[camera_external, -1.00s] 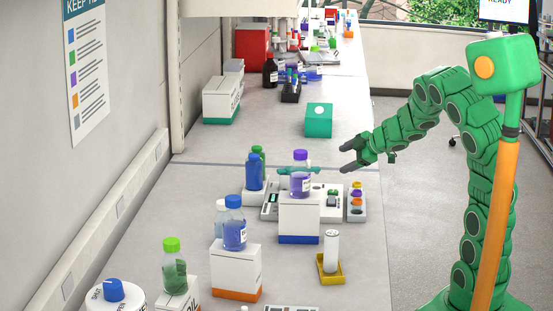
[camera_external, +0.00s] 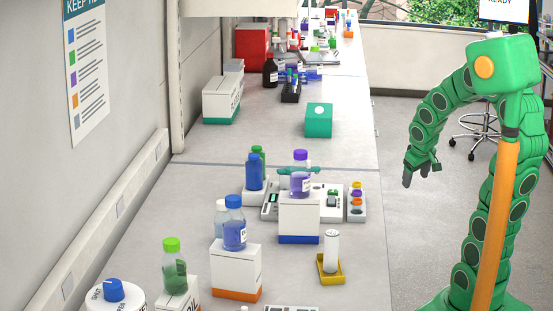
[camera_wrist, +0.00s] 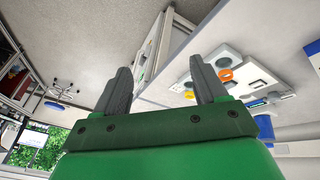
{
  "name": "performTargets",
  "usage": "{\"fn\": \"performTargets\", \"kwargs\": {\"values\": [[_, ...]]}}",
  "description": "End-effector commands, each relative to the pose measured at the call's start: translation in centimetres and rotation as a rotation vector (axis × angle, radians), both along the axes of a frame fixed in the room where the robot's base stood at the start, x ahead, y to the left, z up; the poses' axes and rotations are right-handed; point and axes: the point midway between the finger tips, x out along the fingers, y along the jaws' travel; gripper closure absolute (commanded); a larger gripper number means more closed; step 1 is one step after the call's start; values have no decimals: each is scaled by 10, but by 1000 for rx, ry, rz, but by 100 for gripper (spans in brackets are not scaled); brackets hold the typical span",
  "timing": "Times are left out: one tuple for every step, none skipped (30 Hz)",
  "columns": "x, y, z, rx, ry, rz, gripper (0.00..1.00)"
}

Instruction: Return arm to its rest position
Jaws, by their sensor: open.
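My gripper (camera_external: 415,175) hangs at the end of my green arm, pointing down, to the right of the bench edge and over the floor. Its two grey fingers are apart with nothing between them, as the wrist view (camera_wrist: 160,88) also shows. The purple-capped bottle (camera_external: 300,177) stands upright on a white box with a blue base (camera_external: 299,220) on the bench, well left of my gripper and apart from it.
The bench (camera_external: 350,270) carries several bottles, a white device (camera_external: 270,208), a yellow tray (camera_external: 330,272) with a white cylinder and a teal box (camera_external: 318,120). A stool (camera_external: 475,135) stands behind my arm. The floor around my gripper is clear.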

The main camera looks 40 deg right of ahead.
Motion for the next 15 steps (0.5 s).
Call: {"fn": "performTargets", "kwargs": {"values": [[-19, 15, 0, 31, 42, -9, 28], [-30, 24, -1, 49, 69, -11, 28], [-48, 36, -2, 68, 113, -11, 28], [-59, 44, -3, 79, 139, -7, 28], [-71, 52, -3, 91, 168, -5, 28], [-86, 63, -2, 106, 199, 2, 28], [-98, 71, -2, 116, 227, 8, 28], [-110, 78, -2, 126, 255, 13, 28], [-124, 87, -2, 140, 286, 22, 28], [-136, 94, -2, 151, 313, 28, 28], [-146, 100, -1, 160, 334, 36, 28], [-159, 108, 0, 173, 360, 43, 28], [-168, 113, 0, 182, 382, 48, 28], [-176, 118, 0, 191, 400, 55, 28], [-185, 124, 1, 202, 419, 63, 28]]}}
